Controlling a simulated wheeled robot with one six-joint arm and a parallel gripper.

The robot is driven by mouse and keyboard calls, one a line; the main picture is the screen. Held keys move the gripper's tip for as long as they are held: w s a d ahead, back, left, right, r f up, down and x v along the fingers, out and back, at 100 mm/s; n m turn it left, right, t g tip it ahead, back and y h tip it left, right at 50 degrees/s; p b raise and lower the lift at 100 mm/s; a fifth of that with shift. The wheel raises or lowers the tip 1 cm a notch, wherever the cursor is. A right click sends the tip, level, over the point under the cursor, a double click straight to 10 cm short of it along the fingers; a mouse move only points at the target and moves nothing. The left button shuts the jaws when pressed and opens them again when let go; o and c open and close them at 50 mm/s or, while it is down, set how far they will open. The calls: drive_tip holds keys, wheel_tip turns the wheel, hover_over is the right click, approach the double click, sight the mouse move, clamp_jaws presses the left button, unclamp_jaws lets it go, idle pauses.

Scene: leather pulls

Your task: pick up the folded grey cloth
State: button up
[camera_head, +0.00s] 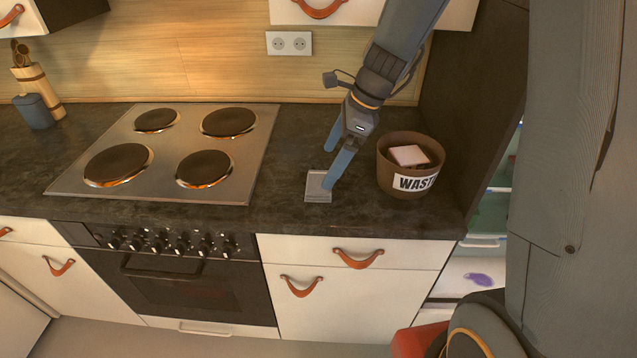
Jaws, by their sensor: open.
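The folded grey cloth (317,192) is a small light-grey square lying on the dark countertop, between the stove and a brown bin. My gripper (328,168) points down at the cloth with its two blue fingers apart. One fingertip is in front of the cloth's right part and hides some of it. The other finger ends further back, above the counter. I cannot tell whether the near fingertip touches the cloth. Nothing is seen between the fingers.
The brown bin (405,188), lettered "WAST", stands close to the right with a pinkish block (409,155) in it. The stove (165,185) with round hotplates is on the left. A wall socket (289,43) is behind. Counter (272,212) left of the cloth is bare.

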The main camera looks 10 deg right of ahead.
sight(320, 180)
drive_tip(key=shift+p+x, duration=0.8)
drive_tip(key=shift+x, duration=2.2)
drive_tip(key=shift+c, duration=0.3)
drive_tip(key=c, duration=1.1)
